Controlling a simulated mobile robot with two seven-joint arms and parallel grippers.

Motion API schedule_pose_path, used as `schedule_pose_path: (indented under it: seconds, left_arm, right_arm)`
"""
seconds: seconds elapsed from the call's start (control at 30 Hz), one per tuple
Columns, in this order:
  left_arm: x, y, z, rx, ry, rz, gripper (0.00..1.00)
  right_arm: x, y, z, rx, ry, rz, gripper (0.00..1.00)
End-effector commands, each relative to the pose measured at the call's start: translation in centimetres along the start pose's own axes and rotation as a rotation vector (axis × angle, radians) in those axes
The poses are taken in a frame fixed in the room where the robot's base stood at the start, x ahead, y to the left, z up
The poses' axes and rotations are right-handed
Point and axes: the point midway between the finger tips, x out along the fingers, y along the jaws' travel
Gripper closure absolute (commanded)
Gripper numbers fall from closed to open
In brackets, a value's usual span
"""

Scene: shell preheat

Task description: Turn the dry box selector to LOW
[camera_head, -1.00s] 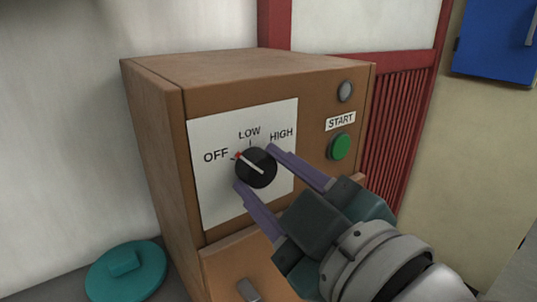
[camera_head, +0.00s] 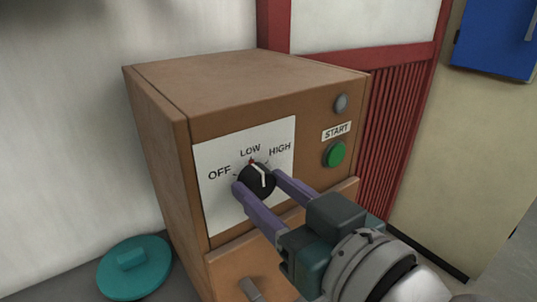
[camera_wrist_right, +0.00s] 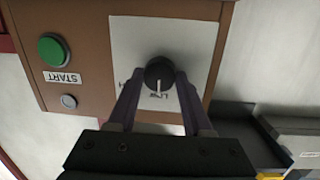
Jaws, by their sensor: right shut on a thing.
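The dry box (camera_head: 160,140) is a brown cabinet with a white dial plate (camera_head: 215,195) marked OFF, LOW and HIGH. The black selector knob (camera_head: 262,184) has a white line and a red tip, which points at or very near LOW. In the right wrist view the knob (camera_wrist_right: 158,72) shows upside down, its line toward the LOW label. My right gripper (camera_head: 257,181) has its purple fingers on either side of the knob and is shut on it. My left gripper is not in view.
A green START button (camera_head: 335,154) and a grey round lamp (camera_head: 341,103) sit right of the dial. A teal lid-like disc (camera_head: 135,272) lies left of the box. A red slatted panel (camera_head: 390,140) stands behind, with a blue box (camera_head: 495,40) at upper right.

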Motion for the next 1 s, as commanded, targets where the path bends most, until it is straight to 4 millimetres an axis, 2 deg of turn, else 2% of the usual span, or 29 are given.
schedule_pose_path:
  seconds: [0.57,0.6,0.83,1.0]
  left_arm:
    - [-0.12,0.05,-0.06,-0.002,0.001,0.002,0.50]
    - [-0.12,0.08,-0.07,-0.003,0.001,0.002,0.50]
    - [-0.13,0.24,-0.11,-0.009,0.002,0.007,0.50]
    - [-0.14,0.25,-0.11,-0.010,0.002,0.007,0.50]
  right_arm:
    - [-0.01,0.05,0.13,0.033,-0.005,-0.003,1.00]
    - [-0.01,0.05,0.13,0.033,-0.006,-0.003,0.47]
    - [-0.01,0.03,0.08,0.032,-0.004,-0.003,0.22]
    - [0.00,0.02,0.04,0.032,-0.003,-0.003,0.20]
